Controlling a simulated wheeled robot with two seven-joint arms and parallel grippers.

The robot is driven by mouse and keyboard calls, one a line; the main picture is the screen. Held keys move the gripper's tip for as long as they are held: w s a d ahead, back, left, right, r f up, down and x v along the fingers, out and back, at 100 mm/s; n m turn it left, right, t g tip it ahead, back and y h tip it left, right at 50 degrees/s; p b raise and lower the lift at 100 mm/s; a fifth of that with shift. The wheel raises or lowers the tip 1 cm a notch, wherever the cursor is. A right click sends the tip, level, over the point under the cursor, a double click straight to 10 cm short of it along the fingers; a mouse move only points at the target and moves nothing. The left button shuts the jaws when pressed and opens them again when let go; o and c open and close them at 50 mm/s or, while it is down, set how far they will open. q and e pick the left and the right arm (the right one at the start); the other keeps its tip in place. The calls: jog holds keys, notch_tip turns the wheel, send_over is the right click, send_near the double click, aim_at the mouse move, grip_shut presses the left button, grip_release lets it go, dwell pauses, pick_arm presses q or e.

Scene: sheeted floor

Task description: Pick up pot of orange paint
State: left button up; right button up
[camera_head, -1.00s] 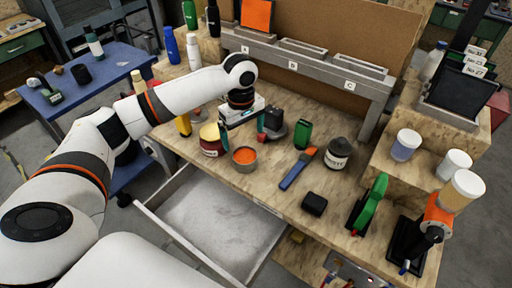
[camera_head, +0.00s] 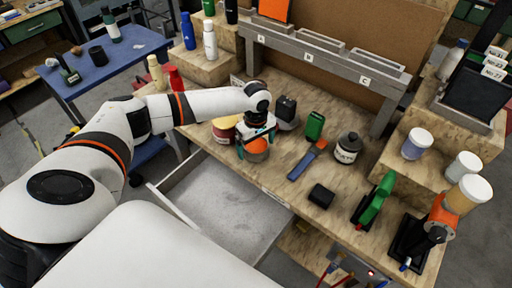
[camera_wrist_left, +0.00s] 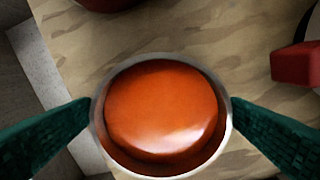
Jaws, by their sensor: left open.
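The pot of orange paint (camera_head: 257,156) stands on the wooden workbench near its front edge, below my left gripper. In the left wrist view the pot (camera_wrist_left: 162,108) is a round metal tin filled with glossy orange paint. My left gripper (camera_head: 257,143) points down over it. Its two teal fingers (camera_wrist_left: 160,118) are open, one on each side of the tin's rim, close to it. Whether they touch the tin is not clear. My right gripper is not in view.
A cream-and-red tin (camera_head: 224,129) stands just left of the pot. A blue-handled brush (camera_head: 302,164), a green container (camera_head: 315,125) and a labelled dark pot (camera_head: 347,149) are to the right. An open drawer (camera_head: 222,205) juts out in front.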

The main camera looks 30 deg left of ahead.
pick_arm(q)
jog(key=shift+f, duration=0.45)
jog(key=shift+c, duration=0.4)
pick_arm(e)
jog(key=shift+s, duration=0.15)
pick_arm(q)
jog(key=c, duration=0.6)
jog(key=shift+w+r, duration=0.1)
jog(key=c, duration=0.8)
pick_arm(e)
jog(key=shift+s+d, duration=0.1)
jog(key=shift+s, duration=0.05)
